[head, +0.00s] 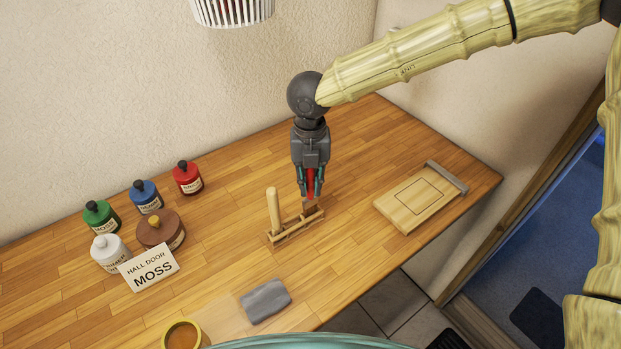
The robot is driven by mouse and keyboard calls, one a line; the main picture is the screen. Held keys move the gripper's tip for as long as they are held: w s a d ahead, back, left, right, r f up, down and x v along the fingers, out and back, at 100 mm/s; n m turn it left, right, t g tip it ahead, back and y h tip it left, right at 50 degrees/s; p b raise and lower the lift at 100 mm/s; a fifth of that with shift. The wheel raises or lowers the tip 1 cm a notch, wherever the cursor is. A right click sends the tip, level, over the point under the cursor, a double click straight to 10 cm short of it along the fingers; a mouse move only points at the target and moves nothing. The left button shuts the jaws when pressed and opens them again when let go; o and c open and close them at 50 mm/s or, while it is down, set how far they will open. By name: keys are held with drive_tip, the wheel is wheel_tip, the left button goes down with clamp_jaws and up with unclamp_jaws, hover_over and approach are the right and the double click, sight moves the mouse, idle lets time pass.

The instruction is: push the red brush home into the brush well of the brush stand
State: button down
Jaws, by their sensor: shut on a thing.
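The red brush (310,184) is upright between the fingers of my gripper (310,190), which is shut on it. Its lower end is at the right part of the wooden brush stand (290,232). I cannot tell how deep the brush sits in the well, as the fingers and the stand's rim hide it. The stand has an upright wooden peg (273,208) at its left end. My gripper points straight down above the stand's right end.
Left are green (101,218), blue (146,198) and red (187,179) bottles, a white bottle (108,252), a brown pot (161,231) and a "HALL DOOR MOSS" card (150,268). A grey cloth (265,301) lies in front. A wooden board (418,199) lies right.

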drive_tip(key=shift+f+b, duration=0.4)
drive_tip(key=shift+f, duration=0.95)
drive_tip(key=c, duration=1.3)
unclamp_jaws()
drive_tip(key=r, duration=1.2)
drive_tip(key=shift+w, duration=0.3)
